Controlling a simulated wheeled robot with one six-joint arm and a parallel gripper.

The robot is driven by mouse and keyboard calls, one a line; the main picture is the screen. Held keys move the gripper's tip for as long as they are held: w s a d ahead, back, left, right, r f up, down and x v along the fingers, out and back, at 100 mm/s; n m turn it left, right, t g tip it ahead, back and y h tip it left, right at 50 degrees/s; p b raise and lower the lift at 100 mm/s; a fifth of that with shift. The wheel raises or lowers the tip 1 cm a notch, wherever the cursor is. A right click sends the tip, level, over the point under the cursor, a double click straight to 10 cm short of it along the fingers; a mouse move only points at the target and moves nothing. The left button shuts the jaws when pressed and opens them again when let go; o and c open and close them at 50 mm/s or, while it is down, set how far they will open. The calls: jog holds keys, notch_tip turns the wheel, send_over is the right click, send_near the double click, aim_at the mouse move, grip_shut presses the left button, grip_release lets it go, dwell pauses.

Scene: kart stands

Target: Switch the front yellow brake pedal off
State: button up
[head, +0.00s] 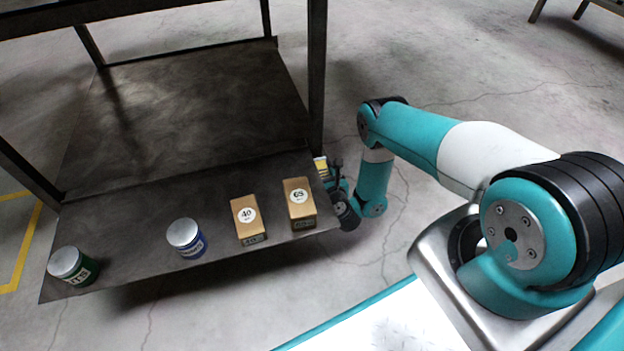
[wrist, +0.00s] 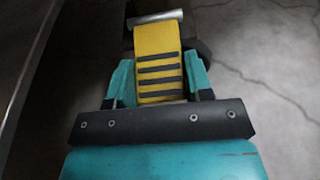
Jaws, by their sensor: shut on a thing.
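The yellow brake pedal (wrist: 158,65) with dark cross stripes is in the middle of the wrist view, below a grey metal bar (wrist: 155,18). My gripper (wrist: 158,82) has one teal finger on each side of the pedal and is shut on it. In the head view, only a small yellow part of the pedal (head: 321,165) shows beside the kart's right edge. My gripper (head: 341,190) is there too, partly hidden by my own arm. The pedal's lower end is hidden in the wrist view.
The dark metal kart (head: 190,105) stands at left. On its front shelf are a green-labelled can (head: 72,266), a blue-labelled can (head: 186,238), a box marked 40 (head: 248,218) and a box marked 65 (head: 299,203). A kart post (head: 317,75) rises near my arm. Open concrete floor lies to the right.

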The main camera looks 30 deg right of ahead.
jog(key=o, duration=1.3)
jog(key=shift+s, duration=0.1)
jog(key=s+r+p, duration=0.1)
jog(key=p, duration=0.3)
jog(key=shift+s+a, duration=0.1)
jog(key=shift+s, duration=0.05)
jog(key=shift+s+a+f+p, duration=0.1)
jog(key=shift+s+a+p, duration=0.25)
jog(key=shift+s+p, duration=1.85)
jog(key=shift+s+a+r+p, duration=0.1)
jog(key=shift+s+a+p, duration=0.3)
jog(key=shift+s+p, duration=1.8)
jog(key=shift+s+a+f+p, duration=0.1)
jog(key=shift+s+a+p, duration=0.25)
jog(key=shift+s+p, duration=1.85)
